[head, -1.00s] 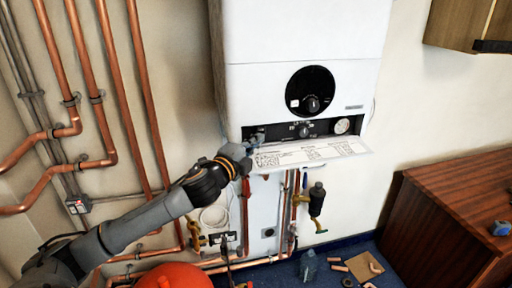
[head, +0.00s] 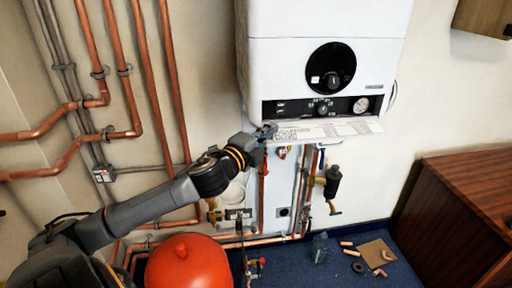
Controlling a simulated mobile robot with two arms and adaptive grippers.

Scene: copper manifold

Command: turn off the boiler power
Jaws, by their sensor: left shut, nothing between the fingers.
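The white boiler (head: 325,20) hangs on the wall at the upper middle of the head view. A round black dial (head: 331,67) sits on its front. Below it is a dark control strip (head: 300,107) with small switches (head: 281,106) at its left end, a middle knob (head: 322,109) and a round gauge (head: 361,104). The strip's white flap (head: 340,129) is folded down. My left gripper (head: 268,131) is shut and empty, at the flap's left end just below the switches. Whether it touches the flap is unclear, and the switch positions are too small to read. My right gripper is out of view.
Copper pipes (head: 151,90) run down the wall at left. A red vessel (head: 188,265) stands below my arm. Valves and a black fitting (head: 332,182) hang under the boiler. A wooden cabinet (head: 465,200) is at right, with loose parts on the blue floor.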

